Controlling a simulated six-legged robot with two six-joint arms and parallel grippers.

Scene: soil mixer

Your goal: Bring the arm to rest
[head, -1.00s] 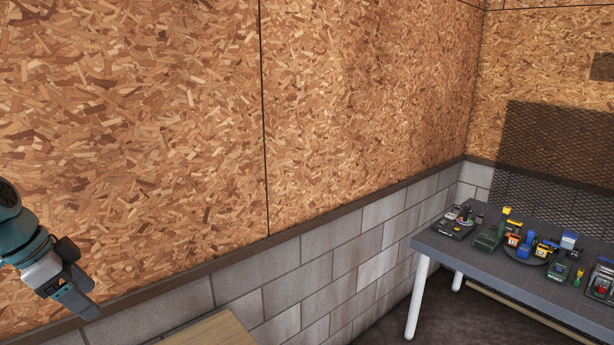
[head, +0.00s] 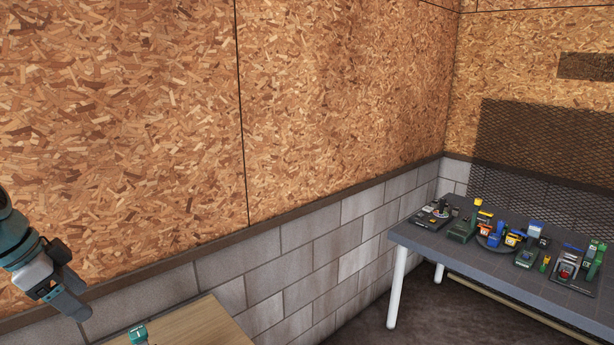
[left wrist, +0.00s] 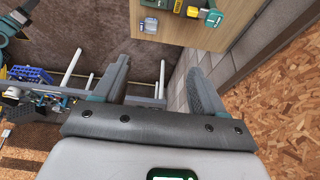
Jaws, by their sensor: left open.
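My left gripper (head: 72,296) is at the lower left edge of the head view, in front of the chipboard wall and held clear of the tables. In the left wrist view its two grey fingers (left wrist: 155,75) stand apart with nothing between them. The left arm comes in from the left edge, mostly out of frame.
A wooden table (head: 205,325) lies low in front of the block wall, with a green tool (head: 139,334) on it. A dark table (head: 470,255) with several tools and devices stands at the right. Dark floor (head: 425,315) lies open between them.

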